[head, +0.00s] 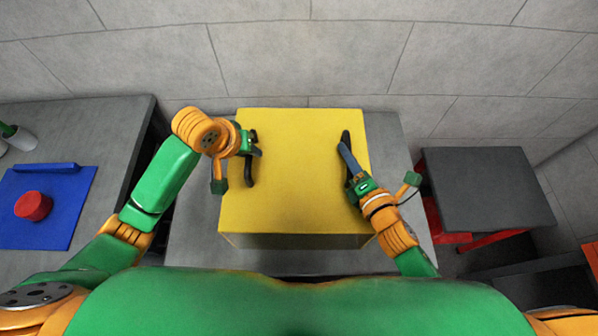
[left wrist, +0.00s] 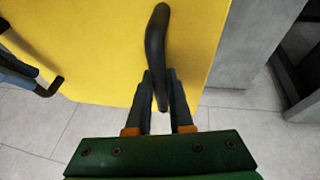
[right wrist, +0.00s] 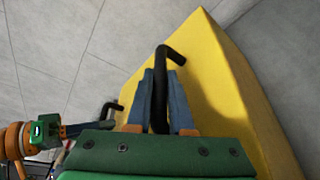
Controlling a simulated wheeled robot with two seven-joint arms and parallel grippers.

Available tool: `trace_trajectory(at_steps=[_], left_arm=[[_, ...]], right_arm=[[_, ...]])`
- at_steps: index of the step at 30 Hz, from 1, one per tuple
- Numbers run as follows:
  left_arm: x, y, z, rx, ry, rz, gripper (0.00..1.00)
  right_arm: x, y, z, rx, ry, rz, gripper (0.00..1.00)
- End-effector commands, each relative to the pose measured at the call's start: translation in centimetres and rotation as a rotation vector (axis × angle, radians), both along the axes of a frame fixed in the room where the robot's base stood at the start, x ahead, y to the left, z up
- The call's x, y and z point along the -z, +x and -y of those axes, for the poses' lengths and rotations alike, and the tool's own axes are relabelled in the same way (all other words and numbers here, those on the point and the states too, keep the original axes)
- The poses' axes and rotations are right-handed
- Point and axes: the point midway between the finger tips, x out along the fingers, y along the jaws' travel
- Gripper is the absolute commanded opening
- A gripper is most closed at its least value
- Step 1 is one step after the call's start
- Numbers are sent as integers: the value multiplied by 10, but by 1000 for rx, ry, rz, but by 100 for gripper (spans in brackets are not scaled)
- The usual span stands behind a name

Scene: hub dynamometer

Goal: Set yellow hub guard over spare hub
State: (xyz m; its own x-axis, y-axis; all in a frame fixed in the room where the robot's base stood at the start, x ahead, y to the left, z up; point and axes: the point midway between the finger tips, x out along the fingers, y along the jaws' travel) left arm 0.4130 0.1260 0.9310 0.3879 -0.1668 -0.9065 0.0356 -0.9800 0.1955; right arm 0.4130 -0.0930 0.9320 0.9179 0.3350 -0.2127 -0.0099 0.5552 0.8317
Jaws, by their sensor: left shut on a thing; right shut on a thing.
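The yellow hub guard (head: 300,170) is a large yellow box with black handles on two opposite sides, in the middle of the head view. My left gripper (head: 252,150) is shut on the left handle, which shows between its fingers in the left wrist view (left wrist: 156,45). My right gripper (head: 350,168) is shut on the right handle, seen clearly in the right wrist view (right wrist: 160,85). The guard is over a grey table (head: 195,235); I cannot tell whether it touches it. The spare hub is not in sight, and anything under the guard is hidden.
A grey bench (head: 85,125) at left carries a blue mat (head: 60,190) with a red round part (head: 33,206). A dark grey table (head: 485,185) with red parts beneath stands at right. A grey block wall (head: 300,60) is close behind the guard.

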Motion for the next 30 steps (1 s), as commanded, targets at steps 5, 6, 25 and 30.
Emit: trace_trajectory(at_steps=[5, 6, 25, 30], left_arm=[[0, 1, -1, -2, 2, 1, 0], [0, 1, -1, -2, 2, 1, 0], [-47, 1, -1, -3, 3, 5, 0], [-54, 1, -1, -4, 2, 5, 0]], right_arm=[[1, 0, 1, 3, -2, -2, 0], [1, 0, 1, 3, -2, -2, 0], [-46, 1, 1, 2, -2, 2, 0], [-54, 1, 1, 2, -2, 2, 0]])
